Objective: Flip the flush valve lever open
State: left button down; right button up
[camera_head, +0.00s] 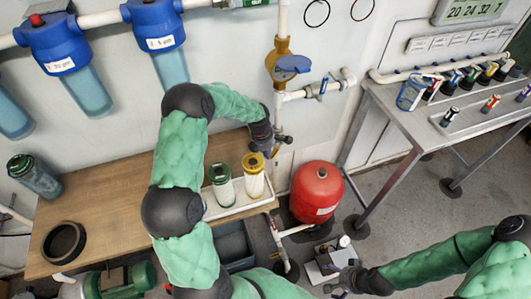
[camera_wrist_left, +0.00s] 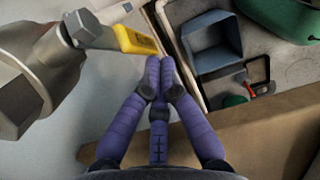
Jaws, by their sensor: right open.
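In the left wrist view, the flush valve (camera_wrist_left: 40,75) is a grey metal body at the upper left with a yellow-sleeved lever (camera_wrist_left: 136,41) reaching right. My left gripper (camera_wrist_left: 160,62) has its purple fingers together, with the tips just beside and below the lever's end. I cannot tell whether they touch it. Nothing shows between them. In the head view, my left gripper (camera_head: 272,143) is at the vertical white pipe below the blue meter, and the lever is hard to make out there. My right gripper (camera_head: 338,278) is low at the bottom, away from the valve, and open.
A red pressure tank (camera_head: 317,190) stands right of the pipe. A metal table (camera_head: 440,120) with bottles is at the right. Blue filter housings (camera_head: 160,30) hang on the wall.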

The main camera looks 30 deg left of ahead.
aim_at(272, 154)
pick_arm(q)
jog(key=shift+w+d+f+b, duration=0.15)
jog(key=shift+w+d+f, duration=0.05)
jog(key=shift+f, duration=0.2)
jog(key=shift+w+d+f+b, duration=0.15)
jog(key=shift+f, duration=0.2)
jog(key=shift+w+d+f, duration=0.3)
jog(key=shift+w+f, duration=0.1)
jog(key=shift+w+d, duration=0.1)
dwell(0.3)
dwell(0.6)
notch_tip(272, 154, up, 12)
jog(key=s+a, duration=0.1)
jog(key=shift+s+f, duration=0.15)
jog(key=shift+s, duration=0.05)
jog(key=shift+a, duration=0.1)
dwell(0.6)
